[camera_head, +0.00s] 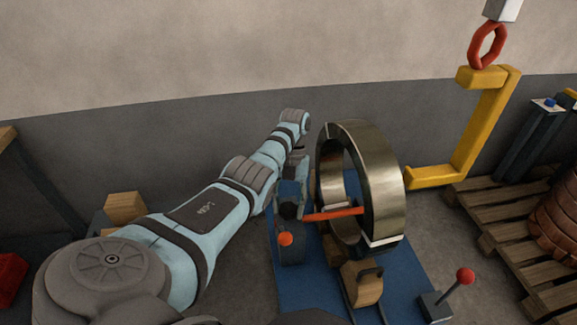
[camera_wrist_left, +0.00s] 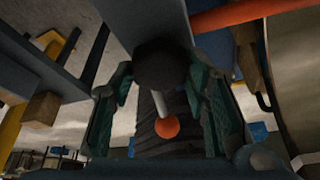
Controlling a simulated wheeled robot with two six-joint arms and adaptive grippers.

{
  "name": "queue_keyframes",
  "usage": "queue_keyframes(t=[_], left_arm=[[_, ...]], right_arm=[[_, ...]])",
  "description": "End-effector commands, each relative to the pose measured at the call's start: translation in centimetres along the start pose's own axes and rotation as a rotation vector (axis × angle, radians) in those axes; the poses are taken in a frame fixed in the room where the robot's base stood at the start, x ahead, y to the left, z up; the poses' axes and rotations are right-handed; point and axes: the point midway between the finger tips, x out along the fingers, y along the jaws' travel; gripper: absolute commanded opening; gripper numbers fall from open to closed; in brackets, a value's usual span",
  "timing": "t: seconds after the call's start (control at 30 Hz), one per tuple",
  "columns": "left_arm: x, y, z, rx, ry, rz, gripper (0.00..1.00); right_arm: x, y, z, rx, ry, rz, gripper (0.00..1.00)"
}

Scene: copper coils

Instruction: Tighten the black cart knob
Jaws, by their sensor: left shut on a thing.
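The black cart knob (camera_wrist_left: 162,65) sits between the two teal fingers of my left gripper (camera_wrist_left: 160,85) in the left wrist view. A finger lies on each side of it, and the gripper is shut on it. In the head view my left arm reaches in from the left, and its gripper (camera_head: 291,198) is at the cart's post, left of the coil. The knob (camera_head: 289,211) is small and dark there, partly covered by the gripper. The blue cart (camera_head: 300,285) carries a large upright metal coil (camera_head: 386,190). My right gripper is not in view.
An orange-red bar (camera_head: 335,214) crosses the coil opening. An orange ball (camera_head: 285,239) is just below the gripper. A red-tipped lever (camera_head: 465,276) stands at right. A yellow hook (camera_head: 478,130) hangs behind the coil. Wooden pallets (camera_head: 490,240) are at right.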

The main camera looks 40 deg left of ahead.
Motion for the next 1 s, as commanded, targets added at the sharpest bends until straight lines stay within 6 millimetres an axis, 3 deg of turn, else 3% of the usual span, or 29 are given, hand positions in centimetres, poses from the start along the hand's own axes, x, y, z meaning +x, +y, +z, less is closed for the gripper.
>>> queue_keyframes(t=[0.17,0.2,0.3,0.83,1.0], left_arm=[[-0.06,-0.03,0.04,0.000,-0.003,-0.002,0.15],[-0.06,-0.03,0.04,0.000,-0.003,-0.002,0.49],[-0.05,-0.02,0.04,0.000,-0.002,-0.001,0.63],[-0.02,0.01,0.02,-0.006,-0.001,-0.003,0.63],[-0.02,0.24,0.02,-0.143,-0.002,-0.057,0.63]], right_arm=[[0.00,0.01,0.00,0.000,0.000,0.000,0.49],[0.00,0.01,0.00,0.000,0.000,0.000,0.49],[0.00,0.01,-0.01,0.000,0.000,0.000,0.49],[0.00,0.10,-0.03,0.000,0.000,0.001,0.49],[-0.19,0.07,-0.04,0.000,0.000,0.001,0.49]])
